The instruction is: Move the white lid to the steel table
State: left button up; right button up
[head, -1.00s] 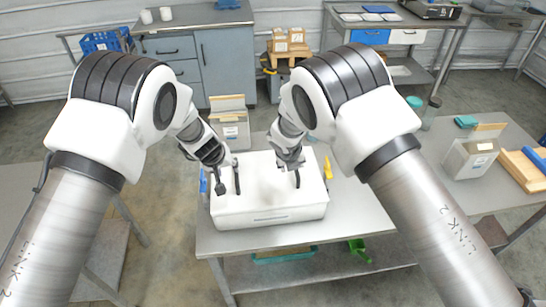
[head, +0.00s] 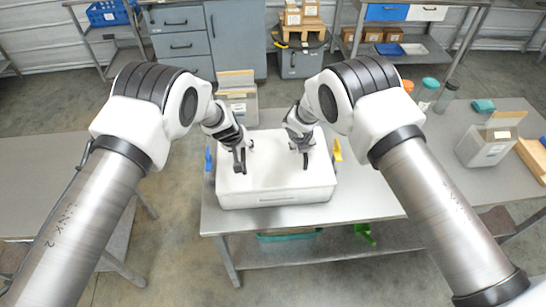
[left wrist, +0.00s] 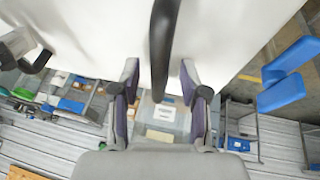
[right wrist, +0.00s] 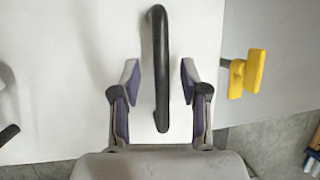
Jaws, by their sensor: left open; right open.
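The white lid (head: 272,158) lies flat on a white box on a grey metal table and has two upright black handles. My left gripper (head: 240,160) is open over the left handle. In the left wrist view, that handle (left wrist: 163,50) stands between the spread fingers (left wrist: 159,78), with gaps on both sides. My right gripper (head: 304,150) is open at the right handle. In the right wrist view, that handle (right wrist: 160,70) passes between the open fingers (right wrist: 160,78), apart from both. The grippers partly hide the handles in the head view.
A blue clip (head: 208,158) is at the box's left side and a yellow clip (head: 337,150) at its right. An open carton (head: 237,105) stands behind the box. A bare grey metal table (head: 50,165) is at the left.

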pick_arm(q)
jog(key=shift+s+d, duration=0.1)
jog(key=shift+s, duration=0.15)
pick_arm(e)
jog(key=shift+s+d, duration=0.1)
jog(key=shift+s, duration=0.15)
pick_arm(q)
jog(key=shift+w+f, duration=0.15)
jog(key=shift+w, duration=0.1)
pick_arm(e)
jog(key=shift+w+f, duration=0.15)
jog(key=shift+w, duration=0.1)
pick_arm(q)
jog(key=shift+w, duration=0.1)
grip_shut()
pick_arm(e)
jog(key=shift+w, duration=0.1)
grip_shut()
